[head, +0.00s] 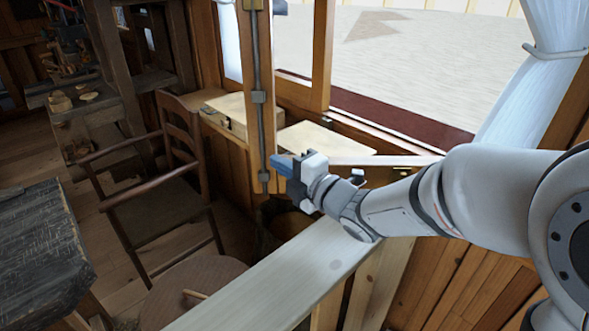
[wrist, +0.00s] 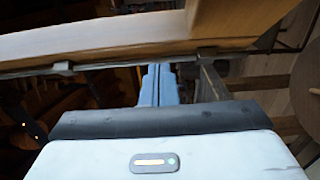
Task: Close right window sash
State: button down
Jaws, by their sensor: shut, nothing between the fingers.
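The wooden window sash (head: 266,55) stands swung open into the room, seen nearly edge-on in the head view. A grey metal rod with brackets runs down its edge. In the wrist view the sash (wrist: 120,35) crosses the top as a pale wooden beam with the rod along its lower side. My gripper (head: 280,163) is shut and empty, its blue fingers beside the sash's lower end, on the right side in the head view. The wrist view shows the fingers (wrist: 158,84) together, close to the rod. I cannot tell whether they touch the sash.
A pale plank top (head: 285,280) lies below my arm. A wooden armchair (head: 150,195) and a round table (head: 190,285) stand to the left. A white curtain (head: 530,85) hangs at the right of the window opening.

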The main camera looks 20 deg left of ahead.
jog(key=shift+w+a, duration=0.3)
jog(key=shift+w, duration=0.55)
jog(key=shift+w, duration=0.1)
